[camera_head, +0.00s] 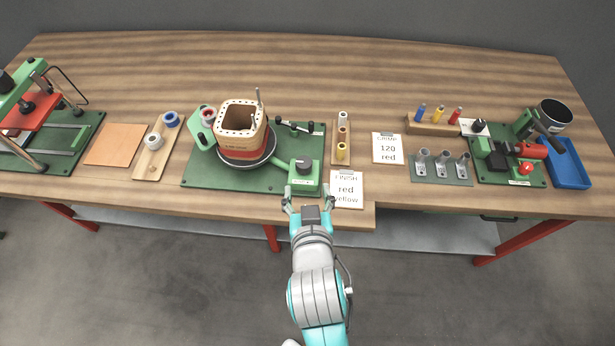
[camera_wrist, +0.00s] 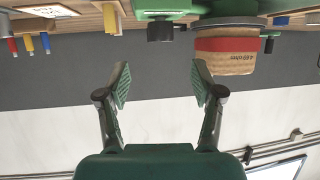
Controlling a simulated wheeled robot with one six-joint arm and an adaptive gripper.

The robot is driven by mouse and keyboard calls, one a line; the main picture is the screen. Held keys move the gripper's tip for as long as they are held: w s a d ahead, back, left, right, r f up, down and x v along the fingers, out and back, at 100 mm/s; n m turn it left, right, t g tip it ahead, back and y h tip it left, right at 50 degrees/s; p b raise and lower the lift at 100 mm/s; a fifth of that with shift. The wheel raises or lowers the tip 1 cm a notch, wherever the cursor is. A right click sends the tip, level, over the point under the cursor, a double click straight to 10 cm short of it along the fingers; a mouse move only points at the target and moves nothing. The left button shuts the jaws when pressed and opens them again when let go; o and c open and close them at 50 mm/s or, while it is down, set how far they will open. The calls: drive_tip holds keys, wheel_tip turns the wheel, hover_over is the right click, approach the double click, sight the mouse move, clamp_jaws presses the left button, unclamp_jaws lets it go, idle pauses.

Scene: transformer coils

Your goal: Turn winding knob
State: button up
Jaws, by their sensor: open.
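The winding knob is a black dial (camera_head: 304,165) on a green block (camera_head: 304,183) at the front right of the green winding board (camera_head: 200,181). In the wrist view the black knob (camera_wrist: 160,31) shows upside down, above and between my fingers. The square tan coil former (camera_head: 240,118) with a red band stands on a dark round plate left of the knob. It also shows in the wrist view (camera_wrist: 228,62). My gripper (camera_head: 307,202) is open and empty at the bench's front edge, just in front of the knob and apart from it. It also shows in the wrist view (camera_wrist: 160,82).
A "FINISH red yellow" card (camera_head: 347,188) lies right of the knob. Behind it is a wooden rack (camera_head: 341,145) with several small spools. A "CRIMP 120 red" card (camera_head: 387,148) and a crimping station (camera_head: 510,160) lie farther right. Spools on a wooden tray (camera_head: 154,160) stand left.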

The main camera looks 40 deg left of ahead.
sight(304, 165)
drive_tip(key=shift+m+t+h, duration=0.7)
drive_tip(key=shift+m+h, duration=0.1)
drive_tip(key=shift+m, duration=0.1)
drive_tip(key=x, duration=0.3)
drive_tip(key=a+x, duration=0.1)
drive_tip(key=x, duration=0.3)
drive_tip(key=s+x, duration=0.1)
drive_tip(key=x, duration=0.3)
drive_tip(key=shift+w+a, duration=0.2)
drive_tip(key=shift+a, duration=0.15)
